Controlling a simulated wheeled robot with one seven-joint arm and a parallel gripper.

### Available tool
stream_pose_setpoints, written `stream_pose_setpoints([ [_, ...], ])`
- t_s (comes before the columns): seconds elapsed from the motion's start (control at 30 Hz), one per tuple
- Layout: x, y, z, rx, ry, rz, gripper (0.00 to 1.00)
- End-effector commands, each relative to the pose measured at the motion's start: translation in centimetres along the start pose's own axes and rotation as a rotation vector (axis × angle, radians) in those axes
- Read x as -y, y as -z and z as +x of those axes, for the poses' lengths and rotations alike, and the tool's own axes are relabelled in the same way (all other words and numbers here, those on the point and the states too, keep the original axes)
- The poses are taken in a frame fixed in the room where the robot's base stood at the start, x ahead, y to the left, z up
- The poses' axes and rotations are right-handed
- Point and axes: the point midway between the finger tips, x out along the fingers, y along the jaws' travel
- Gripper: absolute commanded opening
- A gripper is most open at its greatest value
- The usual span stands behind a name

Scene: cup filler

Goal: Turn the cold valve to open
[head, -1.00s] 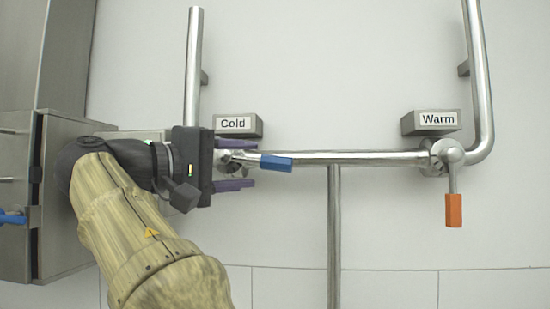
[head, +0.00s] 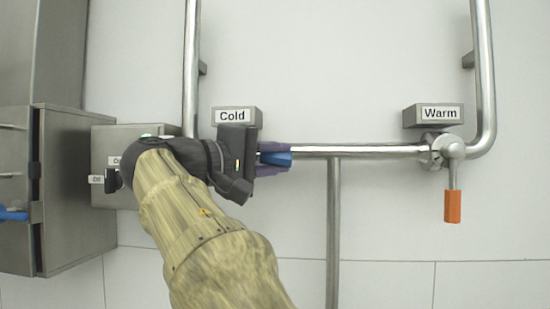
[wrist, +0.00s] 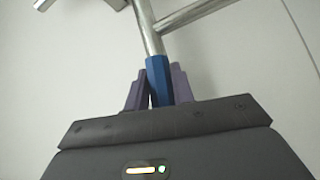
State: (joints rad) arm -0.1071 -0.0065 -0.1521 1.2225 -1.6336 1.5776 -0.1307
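The cold valve's blue handle (head: 278,156) points right, lying along the horizontal pipe below the "Cold" label (head: 233,116). My gripper (head: 273,157) reaches it from the left, with its purple fingers on both sides of the handle. In the wrist view the blue handle (wrist: 158,82) stands between the two purple fingers (wrist: 159,88), which look closed against it. The valve body is hidden behind my gripper in the head view.
The warm valve's orange handle (head: 452,206) hangs straight down at the right, under the "Warm" label (head: 440,113). A vertical pipe (head: 333,230) drops from the horizontal pipe. A grey control box (head: 105,150) and a steel cabinet (head: 75,200) stand at the left.

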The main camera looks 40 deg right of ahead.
Motion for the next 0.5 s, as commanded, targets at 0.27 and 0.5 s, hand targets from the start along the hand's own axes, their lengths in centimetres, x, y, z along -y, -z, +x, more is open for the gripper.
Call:
stream_pose_setpoints([
  [0.27, -0.1, 0.1, 0.1, -0.01, -0.026, -0.027, 0.0],
  [0.5, -1.2, 0.2, 0.1, -0.028, -0.095, -0.1, 0.0],
])
